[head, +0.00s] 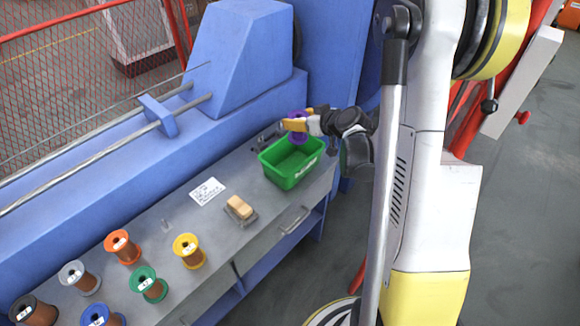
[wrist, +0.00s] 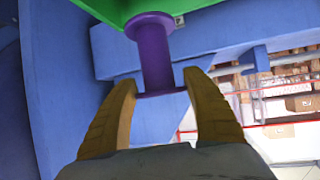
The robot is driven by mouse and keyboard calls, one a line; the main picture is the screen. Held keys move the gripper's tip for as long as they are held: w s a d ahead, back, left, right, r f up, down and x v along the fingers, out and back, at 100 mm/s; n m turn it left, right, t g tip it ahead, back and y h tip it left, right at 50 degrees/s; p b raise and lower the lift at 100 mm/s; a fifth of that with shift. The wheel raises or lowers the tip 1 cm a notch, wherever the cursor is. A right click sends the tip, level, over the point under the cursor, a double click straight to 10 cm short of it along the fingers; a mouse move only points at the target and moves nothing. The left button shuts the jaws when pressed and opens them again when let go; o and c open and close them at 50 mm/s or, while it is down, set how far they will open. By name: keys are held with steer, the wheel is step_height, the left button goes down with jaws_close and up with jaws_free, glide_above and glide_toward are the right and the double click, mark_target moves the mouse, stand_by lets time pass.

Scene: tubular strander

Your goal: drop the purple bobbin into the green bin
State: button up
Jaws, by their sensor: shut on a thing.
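The purple bobbin (head: 299,136) is at the tips of my gripper (head: 296,119), above the far part of the green bin (head: 287,177). In the wrist view, the yellow-brown fingers of my gripper (wrist: 160,80) are shut on the purple bobbin (wrist: 155,52), one finger on each side of it. The green bin (wrist: 100,10) shows behind the bobbin at the top edge. In the head view the bin stands on the grey bench, and the visible part of its inside looks empty. My fingers hide part of the bobbin.
Several bobbins stand on the grey bench (head: 225,205), including yellow (head: 189,251), green (head: 148,284) and orange (head: 122,247) ones. A tan block (head: 239,207) and a white label (head: 207,191) lie nearer the bin. The blue machine (head: 240,60) rises behind the bench.

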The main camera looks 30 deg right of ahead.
step_height(320, 180, down, 4)
steer(key=shift+r+b, duration=0.15)
steer(key=shift+b, duration=0.75)
steer(key=o, duration=1.2)
steer(key=shift+o, duration=0.2)
steer(key=v, duration=1.2)
